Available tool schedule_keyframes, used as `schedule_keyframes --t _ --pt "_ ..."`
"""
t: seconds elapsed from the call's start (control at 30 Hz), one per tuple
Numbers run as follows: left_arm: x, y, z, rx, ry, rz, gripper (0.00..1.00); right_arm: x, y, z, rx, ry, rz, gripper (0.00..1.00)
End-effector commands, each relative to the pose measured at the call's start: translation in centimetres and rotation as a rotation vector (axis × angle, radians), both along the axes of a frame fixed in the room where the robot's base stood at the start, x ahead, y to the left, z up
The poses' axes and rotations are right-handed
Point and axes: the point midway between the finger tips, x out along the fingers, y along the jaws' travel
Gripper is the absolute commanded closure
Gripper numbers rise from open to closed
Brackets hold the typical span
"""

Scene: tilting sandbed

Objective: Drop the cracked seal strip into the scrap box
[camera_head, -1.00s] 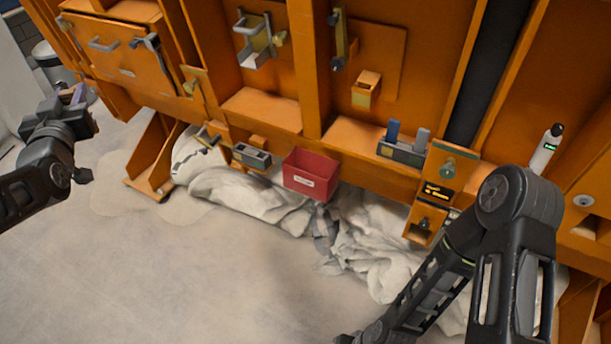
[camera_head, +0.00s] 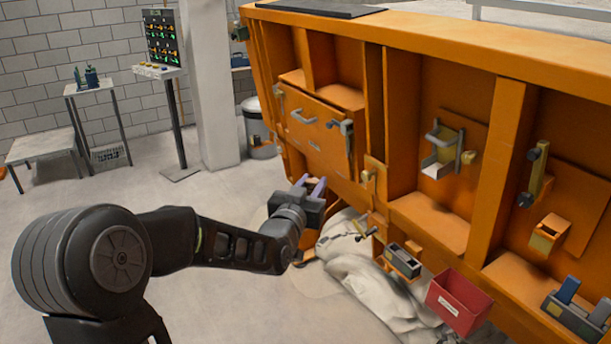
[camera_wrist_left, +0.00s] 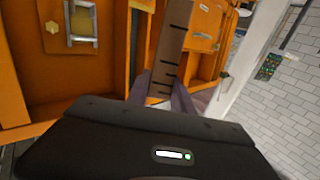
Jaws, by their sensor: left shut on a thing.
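My left gripper (camera_head: 312,185) is in front of the orange bed wall, near the drawer-like panel at its left part. In the left wrist view my left gripper (camera_wrist_left: 164,92) is shut on a brownish strip (camera_wrist_left: 172,45) with several dark crosswise marks, which looks like the cracked seal strip. It sticks out well beyond the fingertips. In the head view the strip is hard to make out. A red open box (camera_head: 458,303) with a white label, too small to read, is at the lower right, apart from the gripper; it looks like the scrap box. My right gripper is out of view.
The orange wall (camera_head: 440,30) has ribs, brackets and small holders. A grey holder (camera_head: 403,262) is left of the red box. Crumpled pale sheeting (camera_head: 365,285) lies below. A grey bin (camera_head: 258,130), a pillar and small tables stand behind. Floor at the left is clear.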

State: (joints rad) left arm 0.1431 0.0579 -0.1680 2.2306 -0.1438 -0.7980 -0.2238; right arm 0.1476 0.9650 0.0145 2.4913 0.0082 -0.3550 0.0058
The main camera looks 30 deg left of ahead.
Motion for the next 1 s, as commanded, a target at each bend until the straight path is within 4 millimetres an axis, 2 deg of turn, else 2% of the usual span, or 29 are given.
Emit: schedule_keyframes --t 0.03,0.2,0.3,0.4,0.5,0.6,1.0 --pt "0.8 -2.2 -2.3 -0.003 0.012 -0.032 1.00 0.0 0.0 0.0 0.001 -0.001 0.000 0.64" --pt "1.7 -9.5 -8.9 -0.005 0.011 -0.126 1.00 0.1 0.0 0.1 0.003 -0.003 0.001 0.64" --pt "1.3 -13.3 -12.2 -0.004 0.009 -0.169 1.00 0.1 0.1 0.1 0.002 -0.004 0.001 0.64" --pt "0.5 -16.1 -14.5 -0.003 0.008 -0.198 1.00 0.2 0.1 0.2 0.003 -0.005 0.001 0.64" --pt "-0.1 -17.8 -15.9 -0.003 0.003 -0.214 1.00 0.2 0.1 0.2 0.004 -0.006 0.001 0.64" --pt "-0.4 -18.5 -16.4 0.000 0.001 -0.220 1.00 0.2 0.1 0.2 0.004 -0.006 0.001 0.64" --pt "-0.4 -18.5 -16.4 0.001 -0.001 -0.219 1.00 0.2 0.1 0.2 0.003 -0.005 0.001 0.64"
